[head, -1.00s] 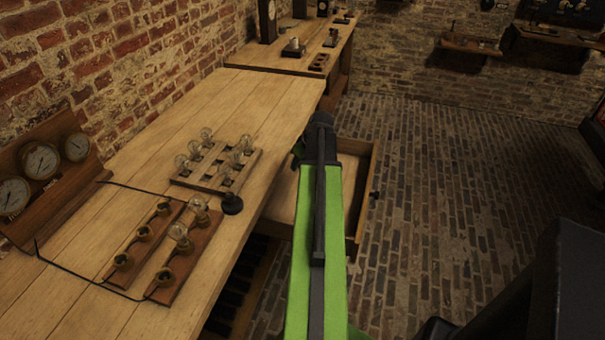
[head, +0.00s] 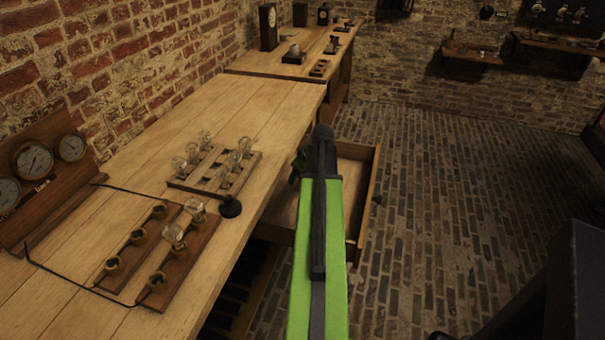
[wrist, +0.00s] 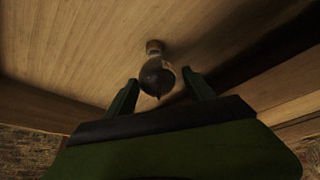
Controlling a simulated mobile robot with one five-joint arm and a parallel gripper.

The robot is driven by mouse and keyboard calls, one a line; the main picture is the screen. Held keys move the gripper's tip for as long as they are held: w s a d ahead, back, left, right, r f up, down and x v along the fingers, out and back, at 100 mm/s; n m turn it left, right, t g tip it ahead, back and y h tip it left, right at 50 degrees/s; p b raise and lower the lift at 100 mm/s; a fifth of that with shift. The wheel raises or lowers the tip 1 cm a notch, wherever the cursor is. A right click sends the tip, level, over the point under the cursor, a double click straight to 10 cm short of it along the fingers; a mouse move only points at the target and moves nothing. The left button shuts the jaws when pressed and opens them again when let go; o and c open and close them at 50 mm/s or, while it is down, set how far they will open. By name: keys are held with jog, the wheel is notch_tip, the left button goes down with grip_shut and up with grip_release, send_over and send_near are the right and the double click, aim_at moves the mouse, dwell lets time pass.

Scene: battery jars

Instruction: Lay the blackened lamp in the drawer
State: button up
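The blackened lamp (wrist: 158,78), a dark glass bulb with a brass base, is in the wrist view over the pale wooden floor of the drawer. It seems to lie on that floor, with a shadow beside it. The open drawer (head: 362,190) is under the bench's right edge in the head view. My gripper (wrist: 160,80) has its two green fingers on either side of the lamp's glass, with small gaps showing; it looks open. In the head view my arm hides the lamp and most of the gripper.
The bench (head: 255,110) holds a wooden rack (head: 215,165) of clear bulbs, a black round-based item (head: 230,207), and socket boards (head: 170,255) with two bulbs. Gauges (head: 35,160) stand at left. Brick floor right of the drawer is clear.

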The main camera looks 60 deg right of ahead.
jog(key=shift+s+r+p, duration=0.15)
jog(key=shift+r+p, duration=0.45)
jog(key=p+v, duration=1)
jog(key=v, duration=0.1)
jog(key=shift+s+a, duration=0.1)
jog(key=shift+s, duration=0.1)
